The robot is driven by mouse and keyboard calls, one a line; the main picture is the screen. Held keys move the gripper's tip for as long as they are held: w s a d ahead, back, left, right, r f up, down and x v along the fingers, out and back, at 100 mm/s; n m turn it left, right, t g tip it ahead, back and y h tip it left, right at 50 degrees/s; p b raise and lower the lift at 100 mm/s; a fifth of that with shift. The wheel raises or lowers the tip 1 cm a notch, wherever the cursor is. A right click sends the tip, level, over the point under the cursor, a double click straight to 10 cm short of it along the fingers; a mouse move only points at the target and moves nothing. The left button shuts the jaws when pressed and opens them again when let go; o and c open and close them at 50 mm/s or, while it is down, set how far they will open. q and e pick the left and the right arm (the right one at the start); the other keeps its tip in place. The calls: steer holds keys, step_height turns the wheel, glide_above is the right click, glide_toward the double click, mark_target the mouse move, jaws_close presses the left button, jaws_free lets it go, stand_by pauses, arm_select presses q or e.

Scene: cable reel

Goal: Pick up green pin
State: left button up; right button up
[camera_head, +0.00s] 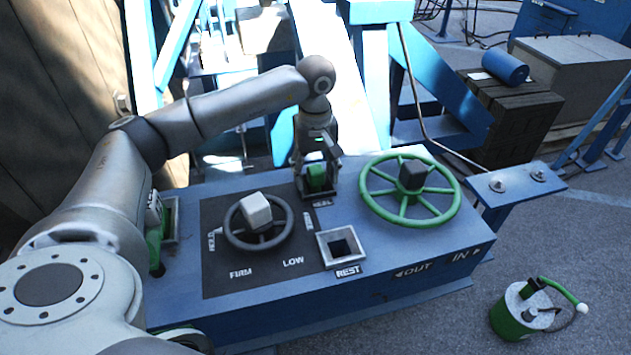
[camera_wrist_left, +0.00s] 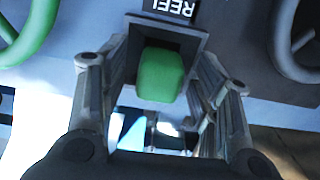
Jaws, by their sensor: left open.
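The green pin (camera_head: 317,177) stands in a square socket marked REEL on top of the blue console (camera_head: 400,236). In the left wrist view the pin's green block-shaped head (camera_wrist_left: 160,75) shows in front of the dark socket. My left gripper (camera_head: 318,180) is above the socket with its fingers pointing down. In the left wrist view the open fingers (camera_wrist_left: 158,88) are on either side of the green head, with a gap visible beside it. The pin's lower part is hidden in the socket. My right gripper is not in view.
A green handwheel (camera_head: 411,208) is right of the pin, and a grey wheel (camera_head: 258,240) is left of it. An empty square socket marked REST (camera_head: 342,247) is in front. A green-and-white canister (camera_head: 520,311) stands on the floor at the right.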

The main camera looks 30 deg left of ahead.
arm_select(q)
jaws_close()
stand_by(0.3)
steer(key=shift+r, duration=0.1)
steer(key=shift+w+r+b, duration=0.1)
steer(key=shift+r+b, duration=0.2)
steer(key=shift+r, duration=0.15)
step_height(320, 180, up, 10)
steer(key=b, duration=0.2)
steer(key=shift+f+b, duration=0.25)
steer(key=shift+b, duration=0.15)
step_height(320, 180, up, 18)
steer(key=p, duration=1.3)
steer(key=shift+r, duration=0.25)
